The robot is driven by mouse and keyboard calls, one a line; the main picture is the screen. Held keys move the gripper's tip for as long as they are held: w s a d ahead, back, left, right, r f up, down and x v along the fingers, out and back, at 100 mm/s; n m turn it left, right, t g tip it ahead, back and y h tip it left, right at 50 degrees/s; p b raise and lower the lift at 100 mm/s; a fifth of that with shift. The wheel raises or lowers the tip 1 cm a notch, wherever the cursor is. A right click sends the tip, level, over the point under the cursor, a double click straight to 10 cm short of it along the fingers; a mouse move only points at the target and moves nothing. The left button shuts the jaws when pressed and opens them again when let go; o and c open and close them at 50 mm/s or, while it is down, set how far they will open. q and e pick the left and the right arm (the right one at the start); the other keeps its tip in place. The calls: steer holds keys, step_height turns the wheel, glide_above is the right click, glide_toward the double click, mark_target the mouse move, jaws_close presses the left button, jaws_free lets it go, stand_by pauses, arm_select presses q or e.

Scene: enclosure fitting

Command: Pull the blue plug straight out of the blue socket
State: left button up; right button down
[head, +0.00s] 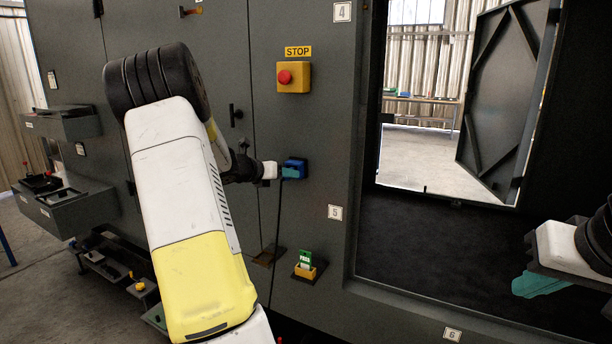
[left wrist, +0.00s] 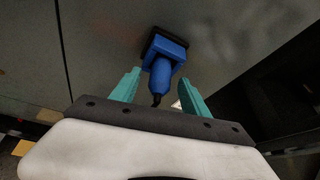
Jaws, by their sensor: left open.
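The blue socket (head: 296,164) is on the dark grey enclosure wall, right of my left arm. In the left wrist view the blue plug (left wrist: 158,78) sits in the blue socket (left wrist: 168,46), its dark cable end toward me. My left gripper (left wrist: 160,84) is open, with one teal finger on each side of the plug. Gaps show between fingers and plug, so it is not gripped. In the head view my left gripper (head: 284,172) is at the socket and partly hides the plug. My right gripper (head: 542,254) is at the right edge, its teal fingers apart and nothing seen between them.
A red stop button (head: 285,77) on a yellow box is above the socket. A dark cable (head: 276,235) hangs below it. A green card in a yellow holder (head: 306,267) is lower on the wall. A large opening (head: 440,215) is to the right. Boxes (head: 70,205) jut out at left.

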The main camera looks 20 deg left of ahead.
arm_select(q)
jaws_close()
steer(key=shift+s, duration=0.1)
steer(key=shift+s+a, duration=0.15)
steer(key=shift+s, duration=1.25)
steer(key=shift+s+a, duration=0.1)
steer(key=shift+s, duration=1.25)
steer(key=shift+s, duration=0.15)
